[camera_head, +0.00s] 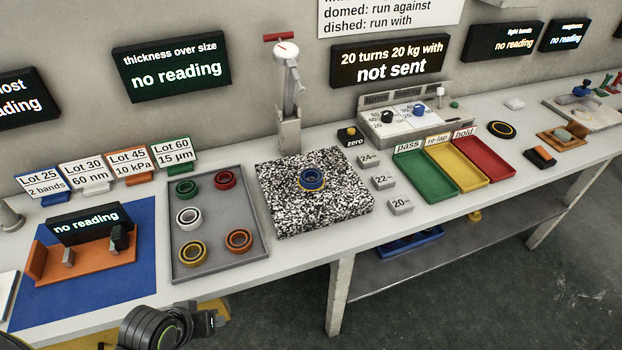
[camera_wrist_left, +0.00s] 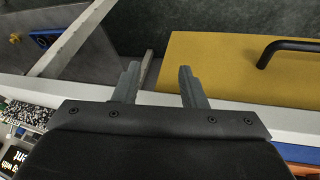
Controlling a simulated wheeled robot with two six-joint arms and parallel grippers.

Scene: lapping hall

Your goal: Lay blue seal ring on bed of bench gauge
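The blue seal ring (camera_head: 312,178) lies flat near the middle of a black-and-white speckled plate (camera_head: 345,214), with a thin yellowish edge showing around it. A dial gauge on a stand (camera_head: 287,90) rises behind that plate. An orange gauge with a display (camera_head: 105,255) sits on a blue mat to the left; which one is the bench gauge is not marked. My left gripper (camera_head: 217,321) is low at the front edge, well away from the ring. In the left wrist view its two fingers (camera_wrist_left: 160,88) are apart with nothing between them. My right gripper is out of view.
A grey tray (camera_head: 177,243) with green, red, white, yellow and orange rings stands left of the speckled plate. Green, yellow and red trays (camera_head: 431,185) are to the right. A yellow panel with a black handle (camera_wrist_left: 235,70) is beyond my left fingers.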

